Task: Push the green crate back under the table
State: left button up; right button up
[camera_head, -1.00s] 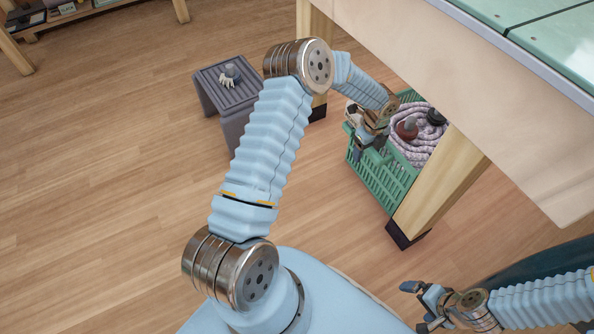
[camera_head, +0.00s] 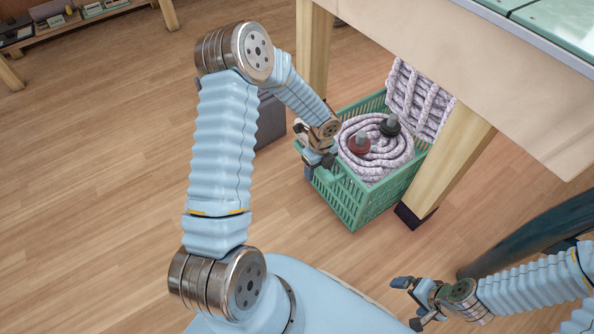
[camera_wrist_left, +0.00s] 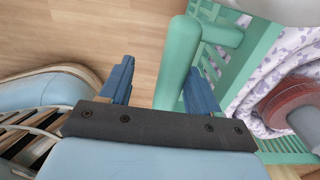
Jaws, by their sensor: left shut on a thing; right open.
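The green crate (camera_head: 358,203) stands on the floor beside the table leg, with its near left part out in the open and its far right part close to the table edge. It holds coiled pale rope (camera_head: 385,160), a red weight-like thing (camera_head: 358,143) and a dark one (camera_head: 390,125). A rope mat or bundle (camera_head: 420,100) shows at its back. My left gripper (camera_head: 310,160) is shut on the crate's left rim; the left wrist view shows a green bar (camera_wrist_left: 178,65) between the fingers. My right gripper (camera_head: 409,303) is open and empty, low at right.
The table (camera_head: 450,55) overhangs at upper right, with a wooden leg (camera_head: 450,165) right beside the crate and another leg (camera_head: 314,50) behind it. A grey stool (camera_head: 271,122) is partly hidden behind my left arm.

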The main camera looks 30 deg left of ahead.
pick_arm(q)
jog(key=s+a+r, duration=0.1)
jog(key=s+r, duration=0.2)
jog(key=r, duration=0.2)
jog(key=shift+s+a+p, duration=0.3)
jog(key=shift+s+p, duration=0.1)
jog(key=shift+p, duration=0.05)
